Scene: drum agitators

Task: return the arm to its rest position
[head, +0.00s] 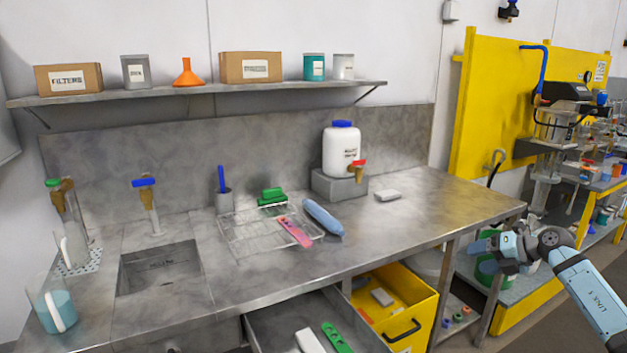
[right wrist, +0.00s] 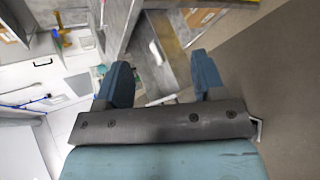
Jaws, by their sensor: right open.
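My right arm comes in from the lower right in the head view. Its gripper (head: 478,247) is in the air, off the right end of the grey counter (head: 420,215). In the right wrist view the two blue fingers of the right gripper (right wrist: 163,80) stand wide apart with nothing between them. The wrist view is tilted and shows floor and furniture beyond the fingers. My left gripper is in neither view.
A yellow drawer (head: 425,310) and a grey drawer (head: 360,335) stand open under the counter. A white jug (head: 341,150), a wire rack (head: 245,235) and a sink (head: 160,270) are on the counter. A yellow-framed bench (head: 520,305) stands right, behind the gripper.

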